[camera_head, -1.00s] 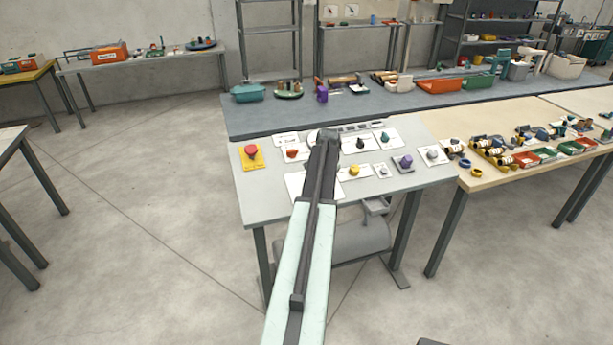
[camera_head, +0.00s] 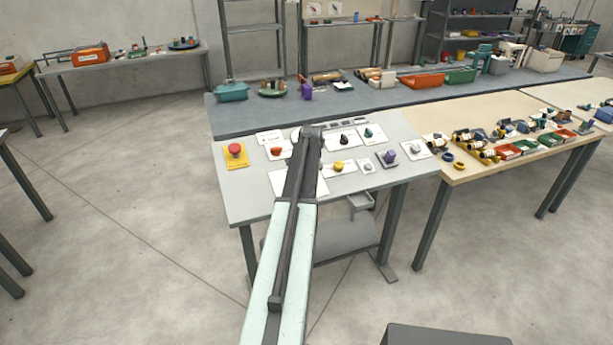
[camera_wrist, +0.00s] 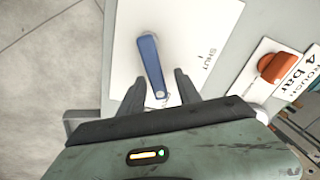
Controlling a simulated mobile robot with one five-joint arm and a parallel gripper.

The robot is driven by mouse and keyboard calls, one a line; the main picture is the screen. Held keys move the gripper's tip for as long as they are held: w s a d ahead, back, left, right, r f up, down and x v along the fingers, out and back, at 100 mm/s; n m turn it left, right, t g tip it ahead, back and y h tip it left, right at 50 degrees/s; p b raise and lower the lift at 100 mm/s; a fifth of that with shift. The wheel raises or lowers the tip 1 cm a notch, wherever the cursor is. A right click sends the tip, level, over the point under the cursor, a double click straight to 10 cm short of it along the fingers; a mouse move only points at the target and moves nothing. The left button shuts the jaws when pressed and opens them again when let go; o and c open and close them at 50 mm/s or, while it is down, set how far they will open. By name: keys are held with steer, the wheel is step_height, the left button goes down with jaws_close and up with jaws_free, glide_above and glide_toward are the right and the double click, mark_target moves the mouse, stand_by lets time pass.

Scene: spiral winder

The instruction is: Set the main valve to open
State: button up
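The main valve appears as a blue lever (camera_wrist: 150,60) on a white plate (camera_wrist: 185,22) in the wrist view. The word SHUT and a short tick mark are printed right of the lever; no OPEN mark is visible. My gripper (camera_wrist: 157,86) is open, with one dark finger on each side of the lever's lower part. Gaps show between lever and fingers; I cannot tell the height between them. In the head view my arm hides the lever.
An orange knob (camera_wrist: 273,67) with a "4 bar" label lies to the right in the wrist view. In the head view, the panel table (camera_head: 235,204) also bears a red button on yellow (camera_head: 235,150), a yellow knob (camera_head: 338,166) and a purple knob (camera_head: 389,155).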

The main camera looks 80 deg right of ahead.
steer(key=shift+s, duration=0.1)
steer(key=shift+r, duration=0.1)
steer(key=shift+r+p, duration=0.25)
steer(key=shift+p, duration=0.1)
steer(key=w+p+v, duration=0.1)
steer(key=p+v, duration=0.5)
steer(key=v, duration=0.1)
steer(key=shift+s+p, duration=0.3)
steer(key=shift+s, duration=0.15)
steer(key=shift+w+a, duration=0.1)
